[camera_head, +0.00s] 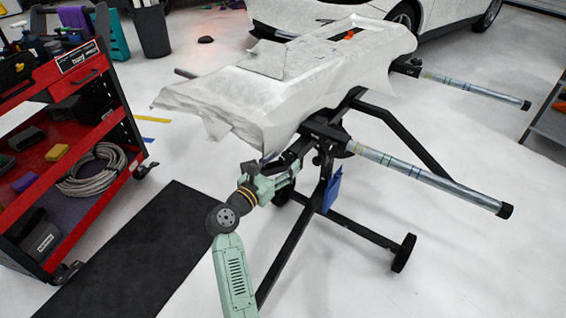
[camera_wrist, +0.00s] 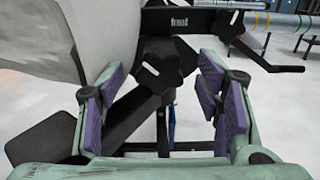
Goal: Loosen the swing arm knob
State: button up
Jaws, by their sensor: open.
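A black work stand (camera_head: 405,252) holds a large panel draped in white-grey wrap (camera_head: 330,68). My gripper (camera_head: 287,178) is below the panel's near edge, beside the stand's dark upper joints. In the wrist view my gripper (camera_wrist: 160,88) is open, with purple pads apart and nothing held. Black arms and brackets of the stand (camera_wrist: 165,62) show beyond and between the fingers. A swing arm knob cannot be clearly told from these black parts; the dark part between the fingers may be it. The wrap (camera_wrist: 45,35) hangs at upper left in the wrist view.
A red tool cart (camera_head: 75,95) with a coiled hose stands at left. A black mat (camera_head: 140,255) lies on the floor. Grey tubes (camera_head: 430,178) stick out to the right from the stand. A white car (camera_head: 400,15) is behind. Floor at lower right is clear.

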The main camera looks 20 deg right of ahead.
jog(key=shift+w+d, duration=0.3)
jog(key=shift+d, duration=0.05)
jog(key=c, duration=1.1)
jog(key=shift+c, duration=0.2)
jog(key=shift+r+n+p, duration=0.15)
jog(key=shift+n+p, duration=0.15)
jog(key=shift+p, duration=0.2)
jog(key=n+p, duration=0.1)
jog(key=p, duration=0.1)
jog(key=n+p, duration=0.1)
jog(key=p, duration=0.1)
jog(key=shift+r+n, duration=0.2)
jog(key=shift+n, duration=0.1)
jog(key=n+p, duration=0.3)
jog(key=p, duration=0.1)
jog(key=shift+w+a+f, duration=0.1)
jog(key=shift+f, duration=0.05)
jog(key=shift+f+n+p, duration=0.15)
jog(key=shift+n+p, duration=0.45)
jog(key=shift+n, duration=0.1)
